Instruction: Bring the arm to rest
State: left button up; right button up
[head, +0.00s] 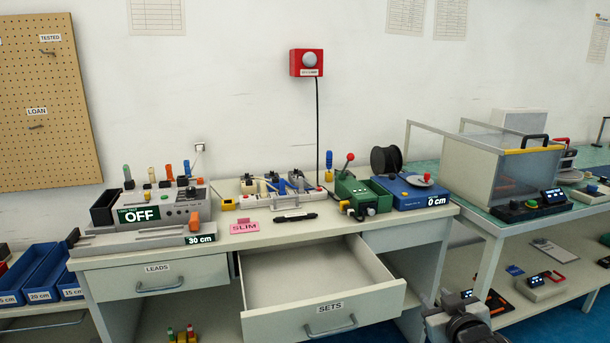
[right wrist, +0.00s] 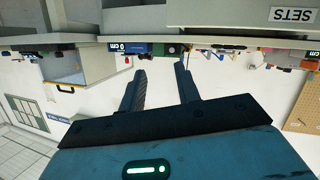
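My right gripper (head: 455,304) is at the bottom right of the head view, in front of the gap between the workbench and the green-topped table. In the right wrist view its two dark fingers (right wrist: 161,88) stand apart with nothing between them, so it is open and empty. That view is upside down, with the bench above the fingers. My left gripper and left arm do not show. The SETS drawer (head: 329,318) of the workbench is pulled out, and the visible part of its inside is empty.
The LEADS drawer (head: 155,281) is shut. The bench top carries an OFF-labelled unit (head: 150,213), a pink SLIM card (head: 244,227), a black marker (head: 295,217) and a blue 0 cm unit (head: 414,191). A clear-sided box (head: 500,172) stands on the right table.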

jog(key=s+a+f+g+y, duration=0.1)
jog(key=s+a+f, duration=0.2)
jog(key=s, duration=0.7)
jog(key=s+a+f+g+y, duration=0.1)
jog(key=s+a+f, duration=0.3)
jog(key=s, duration=0.6)
jog(key=s+a+f+g+y, duration=0.1)
jog(key=s+a+f+g, duration=0.1)
jog(key=s+a, duration=0.4)
jog(key=s+f, duration=0.1)
jog(key=s, duration=0.2)
jog(key=shift+s+a+f+m, duration=0.35)
jog(key=shift+s+m, duration=0.05)
